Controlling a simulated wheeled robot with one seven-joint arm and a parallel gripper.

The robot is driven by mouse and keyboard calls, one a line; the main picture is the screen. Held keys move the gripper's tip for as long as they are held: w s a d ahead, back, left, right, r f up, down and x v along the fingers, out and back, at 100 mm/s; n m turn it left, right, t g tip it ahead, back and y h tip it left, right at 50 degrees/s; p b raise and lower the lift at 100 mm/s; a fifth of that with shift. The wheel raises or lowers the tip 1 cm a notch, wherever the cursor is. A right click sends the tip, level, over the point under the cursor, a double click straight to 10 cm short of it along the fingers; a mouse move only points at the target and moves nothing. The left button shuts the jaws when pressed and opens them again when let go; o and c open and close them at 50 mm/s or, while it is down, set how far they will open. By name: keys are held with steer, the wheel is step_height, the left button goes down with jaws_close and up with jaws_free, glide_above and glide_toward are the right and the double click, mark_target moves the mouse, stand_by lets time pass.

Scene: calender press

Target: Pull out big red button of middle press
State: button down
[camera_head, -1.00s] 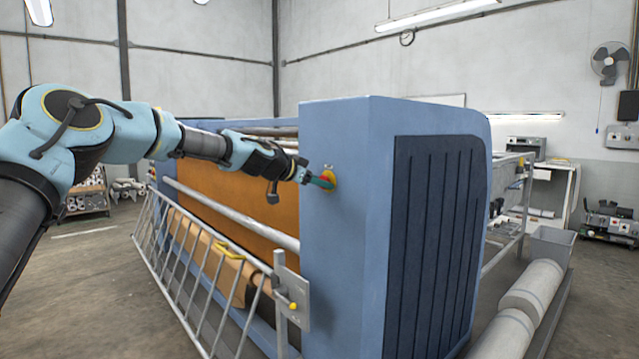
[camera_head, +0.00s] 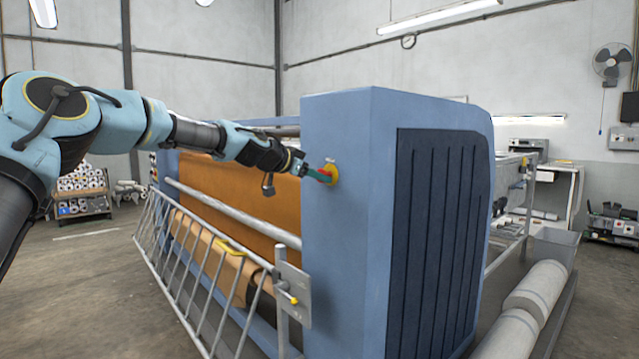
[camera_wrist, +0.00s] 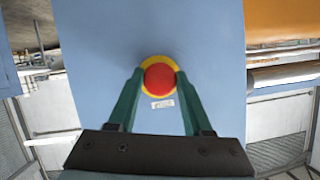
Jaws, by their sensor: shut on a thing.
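The big red button (camera_wrist: 159,77) sits on a round yellow base on the blue side panel of the press (camera_head: 338,230). In the wrist view the two green fingers of my gripper (camera_wrist: 158,84) lie one on each side of the button and are shut on it. In the head view my gripper (camera_head: 322,175) reaches the panel from the left, and its fingers partly hide the red button (camera_head: 327,174). The yellow base (camera_head: 334,175) shows just beyond them.
A metal guard rail (camera_head: 205,265) slants along the press's front, below my arm.

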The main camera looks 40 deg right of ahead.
steer(key=shift+a+f, duration=0.1)
steer(key=shift+f, duration=0.05)
steer(key=shift+c, duration=1.5)
jaws_free()
steer(key=shift+a, duration=0.15)
steer(key=b+v, duration=0.4)
steer(key=v, duration=0.6)
steer(key=shift+a+r, duration=0.25)
